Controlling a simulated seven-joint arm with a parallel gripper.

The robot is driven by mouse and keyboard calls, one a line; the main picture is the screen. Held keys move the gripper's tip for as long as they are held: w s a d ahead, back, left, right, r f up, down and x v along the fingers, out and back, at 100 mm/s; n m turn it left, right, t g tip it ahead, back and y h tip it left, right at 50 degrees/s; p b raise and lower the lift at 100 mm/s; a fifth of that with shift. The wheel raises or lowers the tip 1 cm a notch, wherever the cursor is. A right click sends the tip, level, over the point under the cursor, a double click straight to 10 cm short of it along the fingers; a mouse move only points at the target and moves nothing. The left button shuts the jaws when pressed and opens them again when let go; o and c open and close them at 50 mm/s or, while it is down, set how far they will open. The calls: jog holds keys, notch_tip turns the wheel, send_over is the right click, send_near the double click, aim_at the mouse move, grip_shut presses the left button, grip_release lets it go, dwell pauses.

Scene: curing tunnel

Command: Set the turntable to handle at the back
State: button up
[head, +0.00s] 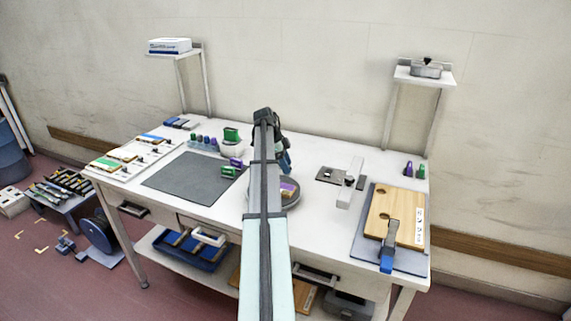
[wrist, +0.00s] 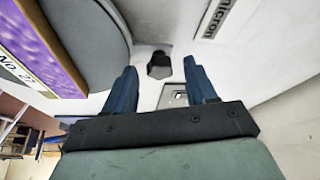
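The turntable (head: 292,202) is a round grey disc on the white bench, right of the dark mat. My arm hides much of it in the head view. It bears a purple and yellow piece (head: 288,188). In the wrist view the turntable's grey rim (wrist: 115,50) fills the upper left, with the purple piece (wrist: 40,40) marked "No. 27" on it. My gripper (head: 286,166) is at the turntable's far side, its blue fingers apart in the wrist view (wrist: 159,72). A dark knob (wrist: 160,64) shows between the fingertips, not visibly gripped; I cannot tell whether it is the turntable's handle.
A dark mat (head: 185,180) and a green-topped white item (head: 231,136) lie left. A slide fixture (head: 346,182) and a wooden board with a blue-handled clamp (head: 397,214) lie right. A pale body lettered "micron" (wrist: 214,18) is close by in the wrist view.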

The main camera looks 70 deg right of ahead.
jog(key=v, duration=1.3)
jog(key=shift+w+r, duration=0.2)
jog(key=shift+r, duration=0.2)
jog(key=shift+a, duration=0.1)
